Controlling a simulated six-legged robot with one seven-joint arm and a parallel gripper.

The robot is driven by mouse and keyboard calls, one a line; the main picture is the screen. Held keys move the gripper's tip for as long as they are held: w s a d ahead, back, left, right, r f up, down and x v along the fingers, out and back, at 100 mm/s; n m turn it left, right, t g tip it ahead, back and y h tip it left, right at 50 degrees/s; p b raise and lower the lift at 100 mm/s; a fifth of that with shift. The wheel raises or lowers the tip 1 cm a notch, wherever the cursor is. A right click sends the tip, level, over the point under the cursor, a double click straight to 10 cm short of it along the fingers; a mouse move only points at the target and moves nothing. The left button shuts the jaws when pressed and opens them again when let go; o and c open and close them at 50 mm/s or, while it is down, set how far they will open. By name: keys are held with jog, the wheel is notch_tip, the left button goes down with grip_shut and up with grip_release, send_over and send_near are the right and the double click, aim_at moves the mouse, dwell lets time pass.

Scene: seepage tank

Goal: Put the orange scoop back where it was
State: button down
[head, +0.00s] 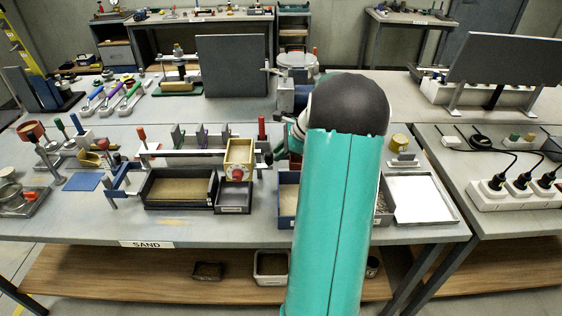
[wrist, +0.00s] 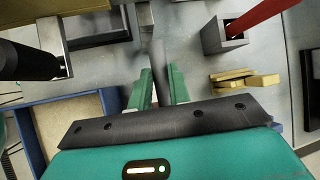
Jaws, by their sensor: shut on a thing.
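I cannot make out the orange scoop for sure in either view. In the wrist view the two green fingers of my gripper (wrist: 160,88) are close together, shut on a thin dark grey upright piece (wrist: 157,62). That piece is blurred, and I cannot tell what it belongs to. In the head view my teal arm hides most of my gripper; a bit of green shows at its left, above the trays.
A sand tray (head: 150,203), a yellow box with a red knob (head: 238,158) and a small grey tray (head: 233,208) stand left of my arm. A white tray (head: 455,213) lies right. A grey socket with a red rod (wrist: 222,38) and a brass block (wrist: 235,80) are close to my gripper.

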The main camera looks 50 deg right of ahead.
jog(key=shift+s+f, duration=0.25)
jog(key=shift+f, duration=0.1)
jog(key=shift+w+d+f, duration=0.1)
jog(key=shift+f, duration=1.4)
jog(key=shift+f, duration=0.15)
jog(key=c, duration=1.3)
grip_release()
jog(key=v, duration=1.2)
jog(key=shift+r, duration=0.2)
jog(key=shift+w, duration=0.1)
